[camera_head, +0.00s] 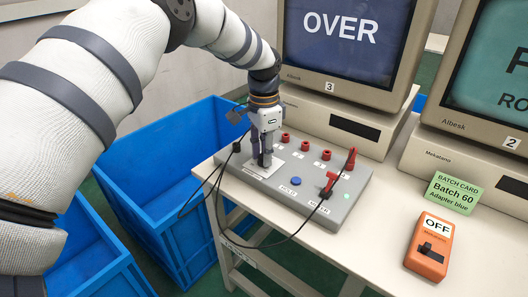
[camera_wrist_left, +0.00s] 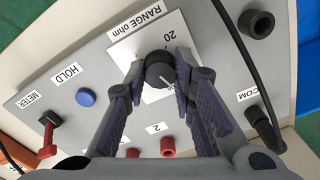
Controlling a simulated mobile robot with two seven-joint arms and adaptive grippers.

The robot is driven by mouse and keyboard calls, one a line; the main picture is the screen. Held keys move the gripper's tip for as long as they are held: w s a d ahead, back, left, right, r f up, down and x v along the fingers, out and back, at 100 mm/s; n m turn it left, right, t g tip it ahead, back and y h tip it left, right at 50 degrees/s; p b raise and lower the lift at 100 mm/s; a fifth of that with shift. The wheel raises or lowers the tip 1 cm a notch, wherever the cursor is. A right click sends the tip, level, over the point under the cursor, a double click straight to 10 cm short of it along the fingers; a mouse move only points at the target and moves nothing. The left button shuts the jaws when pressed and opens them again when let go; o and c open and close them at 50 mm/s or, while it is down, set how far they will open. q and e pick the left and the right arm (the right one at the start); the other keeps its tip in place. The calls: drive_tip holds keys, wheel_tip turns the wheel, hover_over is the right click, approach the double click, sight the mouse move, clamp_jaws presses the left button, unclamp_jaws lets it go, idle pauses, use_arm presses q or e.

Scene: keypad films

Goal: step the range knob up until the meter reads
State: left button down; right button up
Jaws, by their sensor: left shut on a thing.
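The black range knob (camera_wrist_left: 160,70) sits on a white plate (camera_wrist_left: 126,46) marked "RANGE ohm" in the left wrist view. A pale pointer line shows on the knob, and "20" is printed beside it. My left gripper (camera_head: 264,160) points down at the grey meter panel (camera_head: 345,205) and is shut on the knob, one finger on each side. In the head view the fingers mostly hide the knob. The meter's screen (camera_head: 340,28), on the unit labelled 3, reads "OVER". My right gripper is not in view.
A black plug (camera_wrist_left: 266,128) is at COM. A green batch card (camera_head: 463,193) and an orange OFF switch box (camera_head: 428,247) stand right. Blue crates (camera_head: 165,215) are left.

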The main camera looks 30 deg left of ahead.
use_arm(q)
drive_tip(key=shift+m, duration=1.8)
drive_tip(key=shift+f, duration=0.1)
drive_tip(key=c, duration=1.3)
unclamp_jaws()
drive_tip(key=shift+c, duration=0.2)
wheel_tip(320, 180, up, 12)
